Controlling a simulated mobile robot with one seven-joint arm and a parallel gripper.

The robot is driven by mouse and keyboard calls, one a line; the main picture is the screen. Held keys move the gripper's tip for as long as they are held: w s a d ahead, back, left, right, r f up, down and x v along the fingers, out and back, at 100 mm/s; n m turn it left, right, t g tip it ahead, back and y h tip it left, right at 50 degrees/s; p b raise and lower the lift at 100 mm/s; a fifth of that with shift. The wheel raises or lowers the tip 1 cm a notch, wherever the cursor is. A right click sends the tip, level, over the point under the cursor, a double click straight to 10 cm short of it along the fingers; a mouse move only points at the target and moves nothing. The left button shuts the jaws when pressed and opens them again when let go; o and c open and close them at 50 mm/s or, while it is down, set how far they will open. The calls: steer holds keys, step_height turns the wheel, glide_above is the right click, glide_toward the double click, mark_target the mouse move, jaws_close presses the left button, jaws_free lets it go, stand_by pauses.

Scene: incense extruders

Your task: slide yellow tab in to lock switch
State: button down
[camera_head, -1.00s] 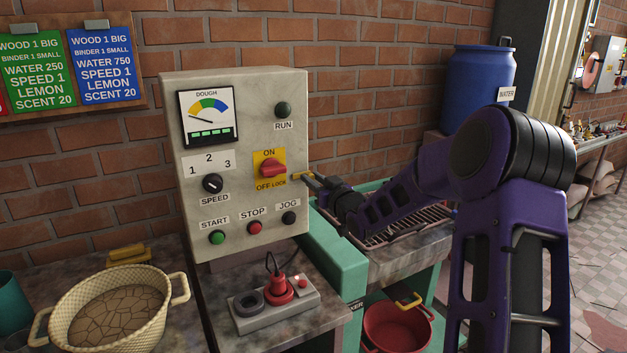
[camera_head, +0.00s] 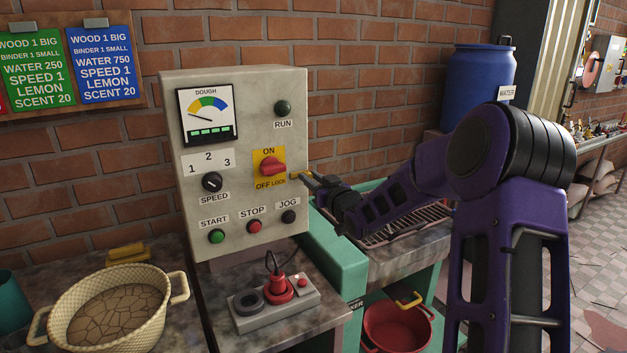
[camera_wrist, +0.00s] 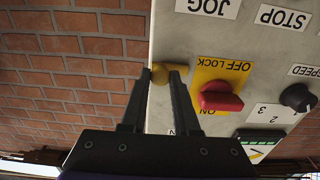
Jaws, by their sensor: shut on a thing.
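The yellow tab (camera_head: 295,176) sits at the right edge of the grey control box, beside the OFF LOCK label. The wrist view, which is upside down, shows the tab (camera_wrist: 160,75) between my fingertips at the box edge. My gripper (camera_head: 308,180) reaches in from the right and is shut on the tab. The switch is a red knob (camera_head: 271,167) on a yellow plate (camera_head: 267,153) marked ON above and OFF LOCK below. The knob's handle lies roughly sideways. The fingers partly hide the tab, so its exact depth cannot be told.
The control box (camera_head: 235,100) also carries a speed knob (camera_head: 212,182) and START, STOP and JOG buttons. A corded red plug (camera_head: 278,288) stands below it.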

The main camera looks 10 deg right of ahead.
steer(key=shift+s+a+f+b, duration=0.1)
steer(key=shift+s+a+b, duration=0.15)
steer(key=shift+a, duration=0.35)
steer(key=shift+s+a+b, duration=0.15)
steer(key=shift+a+b, duration=0.2)
steer(key=shift+a, duration=0.25)
steer(key=c, duration=0.7)
jaws_free()
steer(key=shift+a, duration=0.15)
steer(key=shift+s+d, duration=0.25)
steer(key=v, duration=1.7)
steer(key=shift+a+p, duration=0.1)
steer(key=shift+p, duration=0.25)
steer(key=shift+w+r, duration=0.1)
steer(key=shift+r, duration=0.1)
